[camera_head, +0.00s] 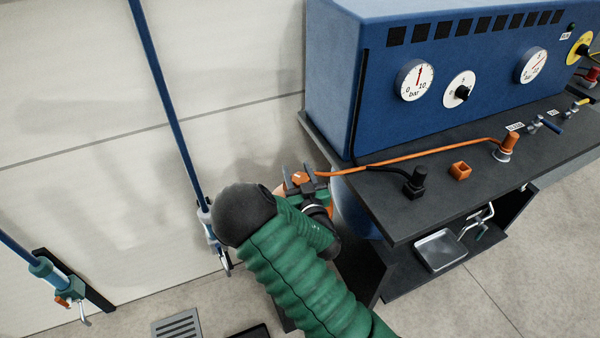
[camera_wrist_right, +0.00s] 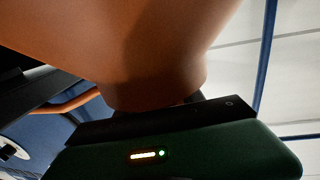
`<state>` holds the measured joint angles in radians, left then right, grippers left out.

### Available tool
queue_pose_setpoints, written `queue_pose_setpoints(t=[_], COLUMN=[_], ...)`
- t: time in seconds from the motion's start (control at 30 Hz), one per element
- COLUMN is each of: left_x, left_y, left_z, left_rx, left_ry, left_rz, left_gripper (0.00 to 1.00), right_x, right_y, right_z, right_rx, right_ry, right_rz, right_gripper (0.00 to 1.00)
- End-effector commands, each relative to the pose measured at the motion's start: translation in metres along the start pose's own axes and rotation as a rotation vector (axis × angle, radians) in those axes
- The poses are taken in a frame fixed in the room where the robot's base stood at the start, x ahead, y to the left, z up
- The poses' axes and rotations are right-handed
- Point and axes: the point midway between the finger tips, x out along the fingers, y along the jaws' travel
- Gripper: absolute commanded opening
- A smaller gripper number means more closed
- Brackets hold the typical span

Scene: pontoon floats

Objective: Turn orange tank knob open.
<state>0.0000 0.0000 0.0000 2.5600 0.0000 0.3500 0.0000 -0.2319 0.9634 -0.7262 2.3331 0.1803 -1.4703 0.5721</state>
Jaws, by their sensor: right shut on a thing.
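The orange knob (camera_head: 301,178) is a small piece at the end of an orange hose, left of the bench. My right gripper (camera_head: 297,171) is shut on it, its dark fingers on either side. My green forearm and black elbow cover much of what lies below. A strip of orange (camera_head: 331,210), seemingly the tank, shows beside my wrist. In the right wrist view a large smooth orange body (camera_wrist_right: 120,50) fills the top and narrows towards my green gripper housing. The fingertips and the grip are hidden there. My left gripper is not in view.
A dark bench (camera_head: 480,165) with a blue gauge panel (camera_head: 440,65) stands close on the right. The orange hose (camera_head: 420,155) runs across its top to an orange fitting (camera_head: 508,144). A blue pole (camera_head: 165,95) stands left against the pale wall. A metal tray (camera_head: 440,250) is lower right.

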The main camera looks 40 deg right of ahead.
Motion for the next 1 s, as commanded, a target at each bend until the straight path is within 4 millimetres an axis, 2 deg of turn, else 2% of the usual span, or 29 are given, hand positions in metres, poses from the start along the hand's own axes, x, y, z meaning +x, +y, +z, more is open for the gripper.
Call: queue_pose_setpoints(t=[0.5,0.7,1.0], left_x=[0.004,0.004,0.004], left_y=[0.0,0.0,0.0], left_z=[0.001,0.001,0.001], left_rx=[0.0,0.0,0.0], left_ry=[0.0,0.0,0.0], left_rz=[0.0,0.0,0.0], left_gripper=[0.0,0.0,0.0], right_x=[-0.003,-0.004,-0.004], right_y=[-0.009,-0.012,-0.014], right_z=[0.0,0.0,-0.001], right_rx=[-0.003,-0.003,-0.005], right_ry=[0.0,0.0,0.001], right_rz=[-0.436,-0.54,-0.605], right_gripper=[0.04,0.04,0.04])
